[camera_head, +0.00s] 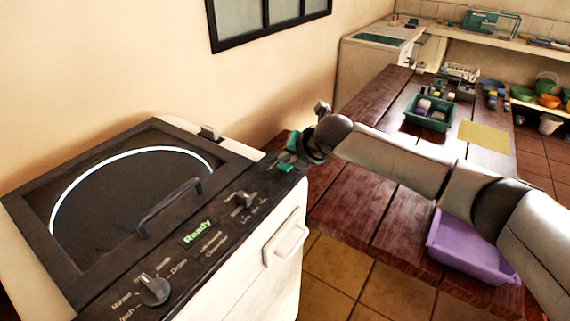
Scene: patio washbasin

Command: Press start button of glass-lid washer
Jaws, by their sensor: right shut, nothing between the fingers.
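The glass-lid washer (235,272) stands at the left, its dark round glass lid (110,205) shut under a black handle. Its black front panel has a lit display (197,232) reading "Ready". A small green button (285,167) is at the panel's far right end. My right arm comes in from the right, and my right gripper (291,153) is shut and empty, over this end of the panel, very close to the green button. Whether it touches the button I cannot tell. My left gripper is not in view.
A round knob (154,290) and a small lever knob (243,199) sit on the panel. A wooden table (345,215) stands right of the washer, with a purple tub (465,250) and a green crate (428,123). A second white machine (370,62) is at the back.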

